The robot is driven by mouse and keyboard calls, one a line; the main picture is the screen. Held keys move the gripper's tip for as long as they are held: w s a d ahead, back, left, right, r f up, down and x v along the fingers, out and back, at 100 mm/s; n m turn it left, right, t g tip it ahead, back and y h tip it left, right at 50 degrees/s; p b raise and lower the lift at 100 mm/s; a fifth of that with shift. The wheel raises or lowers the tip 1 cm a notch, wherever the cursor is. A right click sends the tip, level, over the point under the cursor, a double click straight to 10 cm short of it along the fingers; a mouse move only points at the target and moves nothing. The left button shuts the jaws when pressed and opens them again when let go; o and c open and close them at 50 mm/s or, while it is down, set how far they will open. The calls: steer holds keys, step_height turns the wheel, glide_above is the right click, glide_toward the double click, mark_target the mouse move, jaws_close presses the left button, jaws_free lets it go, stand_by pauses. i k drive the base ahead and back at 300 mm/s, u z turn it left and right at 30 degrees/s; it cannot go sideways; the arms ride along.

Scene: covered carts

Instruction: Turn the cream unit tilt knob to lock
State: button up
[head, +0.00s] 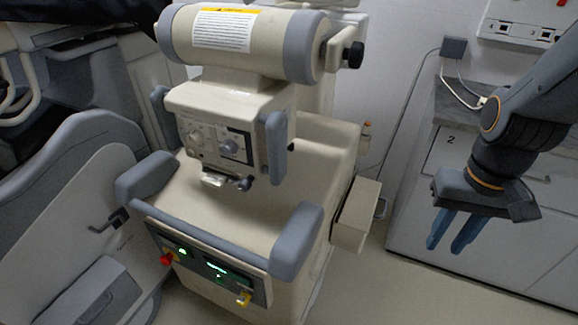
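The cream unit (270,141) stands in the middle of the head view, with a thick horizontal cylinder (270,42) on top. A black knob (353,55) sticks out on a short bracket at the cylinder's right end; I cannot read any lock mark by it. A control head (222,112) hangs below the cylinder, with small dials (229,147) on its face. My gripper (445,246) is at the right, pointing down, with its two blue fingers apart and nothing between them. It is well to the right of and below the black knob, touching nothing.
A white cabinet (425,262) marked 2 stands behind my gripper. A cream box (355,215) juts from the unit's right side. A cable (408,100) runs along the wall. A grey chair-like unit (75,165) fills the left. Open floor (400,295) shows at lower right.

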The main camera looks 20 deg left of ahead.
mark_target(355, 55)
steer(key=k, duration=0.5)
steer(key=z, duration=1.8)
steer(key=i, duration=1.2)
steer(key=u, duration=2.2)
